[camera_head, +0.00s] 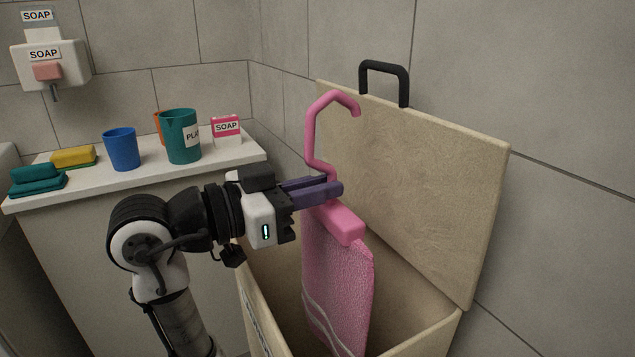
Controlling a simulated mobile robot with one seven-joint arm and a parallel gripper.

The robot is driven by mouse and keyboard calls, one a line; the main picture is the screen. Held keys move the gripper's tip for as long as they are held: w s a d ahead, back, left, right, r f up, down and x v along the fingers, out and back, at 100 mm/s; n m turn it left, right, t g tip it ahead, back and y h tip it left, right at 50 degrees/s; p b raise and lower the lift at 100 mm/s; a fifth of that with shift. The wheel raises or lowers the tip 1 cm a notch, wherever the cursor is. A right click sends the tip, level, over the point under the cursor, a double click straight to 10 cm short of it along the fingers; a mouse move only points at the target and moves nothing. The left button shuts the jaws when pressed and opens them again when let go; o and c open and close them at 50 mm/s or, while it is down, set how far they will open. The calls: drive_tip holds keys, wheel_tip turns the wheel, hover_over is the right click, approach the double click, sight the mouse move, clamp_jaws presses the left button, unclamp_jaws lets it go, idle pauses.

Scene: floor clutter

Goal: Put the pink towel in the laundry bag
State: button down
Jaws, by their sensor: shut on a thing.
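The pink towel (337,287) hangs from a pink hanger (346,225) with a hook on top. My gripper (335,189) is shut on the hanger, just below its hook and above the towel. The towel hangs down into the opening of a beige bin (408,340) with its lid raised, which seems to be the laundry bag. The towel's lower end is inside or over the bin and partly cut off by the frame edge.
The raised lid (440,190) with a black handle (385,82) leans towards the tiled wall, behind the towel. A white counter (225,157) at the left holds a blue cup (121,150), a teal cup (181,137), a soap box (226,130) and sponges (73,157). A soap dispenser (50,66) hangs above.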

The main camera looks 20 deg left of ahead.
drive_tip(key=shift+f, duration=0.1)
drive_tip(key=c, duration=1.4)
unclamp_jaws()
drive_tip(key=p+v, duration=0.1)
drive_tip(key=v, duration=1.2)
drive_tip(key=shift+s+a, duration=0.25)
drive_tip(key=shift+s, duration=0.05)
